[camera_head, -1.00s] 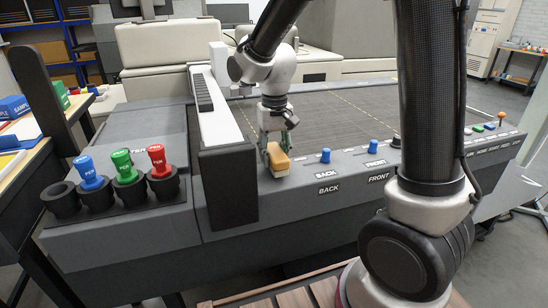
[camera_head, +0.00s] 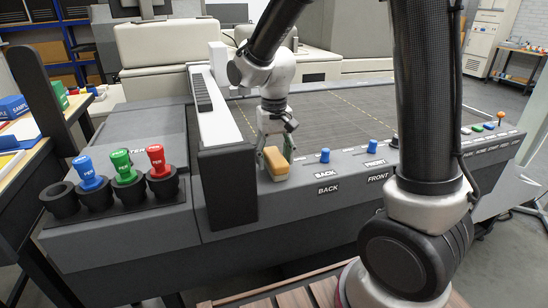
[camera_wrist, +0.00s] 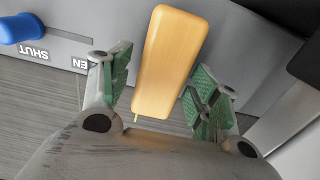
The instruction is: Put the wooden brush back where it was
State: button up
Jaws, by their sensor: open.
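The wooden brush (camera_head: 275,163) is a pale wood block lying on the grey front ledge of the machine, left of the BACK label and beside the black end of the gantry. In the wrist view the brush (camera_wrist: 168,60) lies lengthwise, its near end reaching between my gripper's fingers. My gripper (camera_wrist: 157,92) is open, with green-padded fingers on either side of the brush and a visible gap at each. In the head view my gripper (camera_head: 275,147) is just behind the brush, partly hidden by it. Whether the fingers touch the ledge cannot be told.
A black and white gantry (camera_head: 226,150) stands close left of the brush. Blue knobs (camera_head: 325,156) stick up from the ledge to its right. Blue, green and red PEN tools (camera_head: 123,166) stand in black holders at far left. The dark bed (camera_head: 340,115) behind is clear.

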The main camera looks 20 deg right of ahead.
aim_at(274, 154)
notch_tip(274, 154, up, 12)
jog(key=f, duration=0.1)
jog(key=s+d+r+t, duration=0.1)
jog(key=s+d+t, duration=0.1)
jog(key=s+d, duration=0.5)
jog(key=s+d+r+t, duration=0.2)
jog(key=s+d, duration=0.6)
jog(key=s, duration=0.5)
jog(key=shift+r, duration=0.2)
